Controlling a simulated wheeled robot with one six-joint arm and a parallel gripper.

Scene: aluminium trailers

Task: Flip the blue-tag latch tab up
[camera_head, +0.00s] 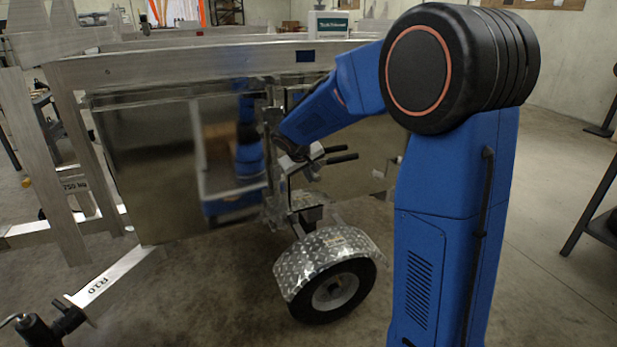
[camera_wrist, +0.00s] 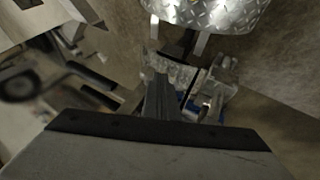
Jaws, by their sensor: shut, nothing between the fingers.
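My gripper (camera_wrist: 160,80) is shut and empty in the wrist view, its narrow fingers together over a cluster of metal fittings. A bright metal bracket (camera_wrist: 206,92) stands just right of the fingertips. Small blue patches (camera_wrist: 222,113) show beside and behind the fingers; I cannot tell whether they are the blue tag. The latch tab cannot be picked out for certain, and the fingers hide part of this spot. Whether the fingers touch anything is unclear. In the head view my wrist is at the trailer's upright, with the fingertips too small to make out.
Two black-gripped levers (camera_head: 338,154) stick out right beside my wrist. Below are a diamond-plate fender (camera_head: 325,250) and a wheel (camera_head: 333,292). The trailer's top rail (camera_head: 200,65) carries a dark blue patch (camera_head: 306,56). A shiny panel (camera_head: 155,170) stands left.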

